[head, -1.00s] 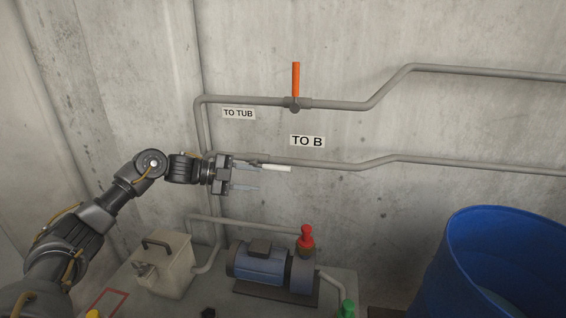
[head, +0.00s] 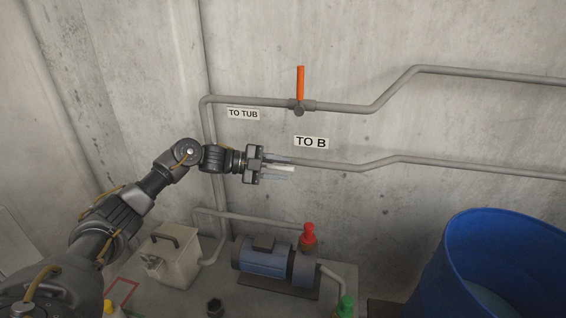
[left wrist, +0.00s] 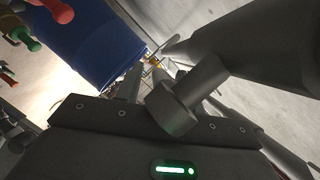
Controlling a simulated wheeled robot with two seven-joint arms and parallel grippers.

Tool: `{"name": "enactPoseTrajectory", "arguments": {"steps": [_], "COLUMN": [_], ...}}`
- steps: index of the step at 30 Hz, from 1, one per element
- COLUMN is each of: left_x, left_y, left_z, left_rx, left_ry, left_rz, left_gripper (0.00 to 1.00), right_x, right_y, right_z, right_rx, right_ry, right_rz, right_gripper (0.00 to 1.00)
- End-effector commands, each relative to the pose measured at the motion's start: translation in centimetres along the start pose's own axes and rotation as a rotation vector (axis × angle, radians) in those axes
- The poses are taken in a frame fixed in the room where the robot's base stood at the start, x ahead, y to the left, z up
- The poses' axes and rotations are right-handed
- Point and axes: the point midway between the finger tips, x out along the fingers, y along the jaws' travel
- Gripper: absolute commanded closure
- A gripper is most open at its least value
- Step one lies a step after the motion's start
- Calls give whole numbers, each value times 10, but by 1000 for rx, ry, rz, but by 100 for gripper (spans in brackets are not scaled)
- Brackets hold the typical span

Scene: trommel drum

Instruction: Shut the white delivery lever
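The white delivery lever (head: 284,168) lies along the lower pipe under the "TO B" sign (head: 311,142) in the head view, its free end to the right. My left gripper (head: 290,169) reaches in from the left along the pipe. Its two fingers are apart, one above and one below the lever in the picture; I cannot tell whether they touch it. The fingers and palm hide the lever's pivot. In the left wrist view, a grey valve part (left wrist: 170,109) is close in front of the palm. My right gripper is out of view.
An orange lever (head: 300,83) stands upright on the upper pipe (head: 345,107) by the "TO TUB" sign (head: 243,114). Below are a blue pump (head: 264,259), a red knob (head: 308,233), a grey box (head: 172,262) and a blue drum (head: 487,235). The wall right of the lever is clear.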

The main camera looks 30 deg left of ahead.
Motion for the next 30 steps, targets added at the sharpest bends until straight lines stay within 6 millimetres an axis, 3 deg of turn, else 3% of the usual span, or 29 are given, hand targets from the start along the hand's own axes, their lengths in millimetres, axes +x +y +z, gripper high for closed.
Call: {"name": "enactPoseTrajectory", "arguments": {"steps": [5,13,22,30], "left_x": [11,12,12,11], "left_y": [-1,0,0,0], "left_z": [0,0,0,0], "left_rx": [0,1,1,1], "left_ry": [0,0,0,-2], "left_rz": [-1,0,0,1], "left_gripper": [62,62,100,100], "right_x": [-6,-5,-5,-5], "right_y": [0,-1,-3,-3], "right_z": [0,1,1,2], "right_rx": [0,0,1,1], "right_ry": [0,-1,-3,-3], "right_rz": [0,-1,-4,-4], "right_gripper": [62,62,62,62]}}
